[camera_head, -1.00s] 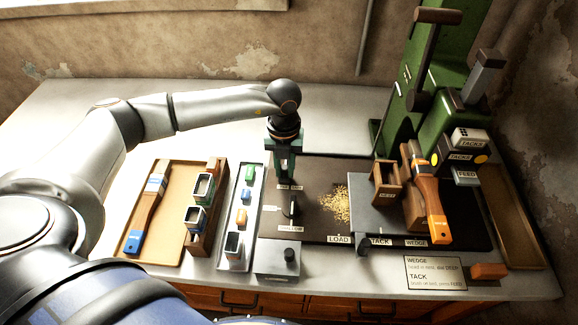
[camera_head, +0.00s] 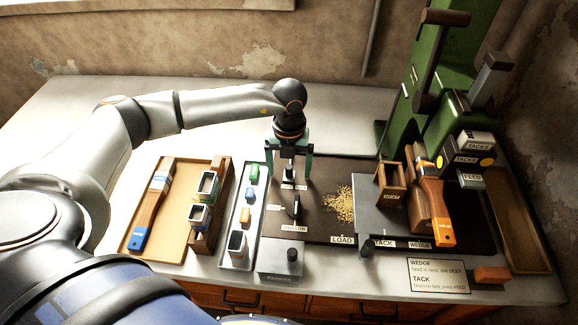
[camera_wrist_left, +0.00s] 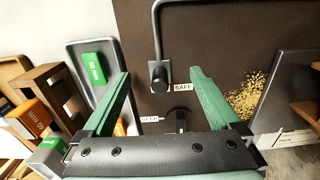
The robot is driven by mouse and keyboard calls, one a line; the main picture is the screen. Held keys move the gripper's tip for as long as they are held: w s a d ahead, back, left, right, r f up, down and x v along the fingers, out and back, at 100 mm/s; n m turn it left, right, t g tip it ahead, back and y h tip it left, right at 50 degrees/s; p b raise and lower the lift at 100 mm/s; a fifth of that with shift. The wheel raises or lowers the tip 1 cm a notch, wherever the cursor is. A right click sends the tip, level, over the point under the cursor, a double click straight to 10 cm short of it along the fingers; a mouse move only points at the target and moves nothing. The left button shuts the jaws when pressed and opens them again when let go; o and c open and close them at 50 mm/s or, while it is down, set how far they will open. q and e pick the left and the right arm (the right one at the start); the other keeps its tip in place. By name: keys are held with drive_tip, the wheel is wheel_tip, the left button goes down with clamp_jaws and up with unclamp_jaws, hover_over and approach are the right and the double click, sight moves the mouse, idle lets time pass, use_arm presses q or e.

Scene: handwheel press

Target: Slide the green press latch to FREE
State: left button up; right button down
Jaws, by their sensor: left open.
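My left gripper (camera_head: 288,173) is open and points down over the dark base plate, left of the green press (camera_head: 440,85). In the left wrist view its two green fingers (camera_wrist_left: 158,75) are spread on either side of a black knob (camera_wrist_left: 158,77) on a bent dark rod. A label reading SAFE (camera_wrist_left: 183,88) is beside the knob. The fingers appear apart from the knob. No latch part that is itself green shows clearly, and no FREE label is readable. My right gripper is out of view.
A small black lever (camera_head: 296,206) stands just in front of the gripper. A pile of yellow bits (camera_head: 340,204) lies to the right. A tray (camera_head: 232,258) of small coloured blocks and a wooden rack (camera_head: 208,244) are to the left. An orange-ended brush (camera_head: 434,213) is at the right.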

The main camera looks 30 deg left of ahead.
use_arm(q)
wheel_tip(320, 180, up, 8)
drive_tip(key=p, duration=0.6)
drive_tip(key=shift+r, duration=0.1)
